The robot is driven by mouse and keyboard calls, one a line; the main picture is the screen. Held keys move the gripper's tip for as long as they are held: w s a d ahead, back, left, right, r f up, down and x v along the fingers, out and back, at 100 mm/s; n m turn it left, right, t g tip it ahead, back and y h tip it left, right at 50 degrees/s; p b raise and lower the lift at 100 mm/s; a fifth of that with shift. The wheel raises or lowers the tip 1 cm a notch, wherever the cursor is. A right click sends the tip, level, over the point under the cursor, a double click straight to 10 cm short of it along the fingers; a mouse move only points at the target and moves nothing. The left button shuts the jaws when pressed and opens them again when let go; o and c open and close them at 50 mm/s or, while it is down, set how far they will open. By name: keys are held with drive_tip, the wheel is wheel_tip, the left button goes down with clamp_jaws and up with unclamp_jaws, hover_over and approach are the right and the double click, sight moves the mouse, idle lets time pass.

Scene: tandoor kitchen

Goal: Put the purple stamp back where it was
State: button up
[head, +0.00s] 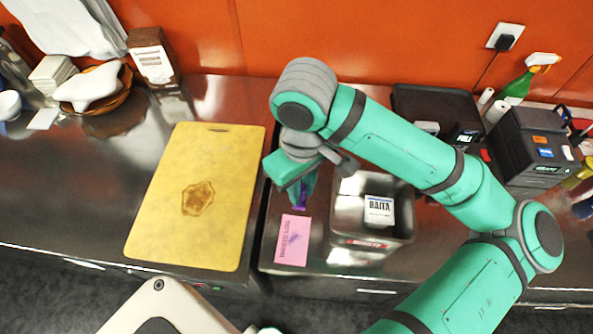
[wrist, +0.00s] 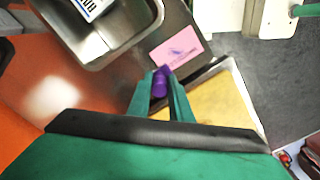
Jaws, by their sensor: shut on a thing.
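The purple stamp (wrist: 160,82) is between the two fingers of my gripper (wrist: 164,88) in the wrist view. My gripper is shut on it. In the head view only a bit of the purple stamp (head: 300,194) shows below my gripper (head: 303,188), which hangs above the dark counter between the yellow board and the metal bin. A pink card (head: 292,240) with a purple mark and printed text lies on the counter just below the gripper in the picture. The card also shows in the wrist view (wrist: 180,50), just beyond the stamp.
A yellow cutting board (head: 165,215) with a brown mark lies to the left. A metal bin (head: 345,222) holding a container labelled RAITA (head: 379,211) stands close to the right of the gripper. Dark boxes (head: 535,148) and a green spray bottle (head: 520,84) are at the right.

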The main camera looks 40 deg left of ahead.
drive_tip(key=w+a+f, duration=0.3)
drive_tip(key=a+f, duration=0.1)
drive_tip(key=w+a+f, duration=0.4)
drive_tip(key=shift+w+f, duration=0.2)
drive_tip(key=shift+w+a+f, duration=0.1)
drive_tip(key=shift+f, duration=0.8)
drive_tip(key=shift+w+a+f, duration=0.1)
drive_tip(key=shift+f, duration=0.8)
drive_tip(key=shift+f, duration=0.1)
drive_tip(key=o, duration=0.8)
drive_tip(key=shift+o, duration=0.2)
wheel_tip(320, 180, up, 12)
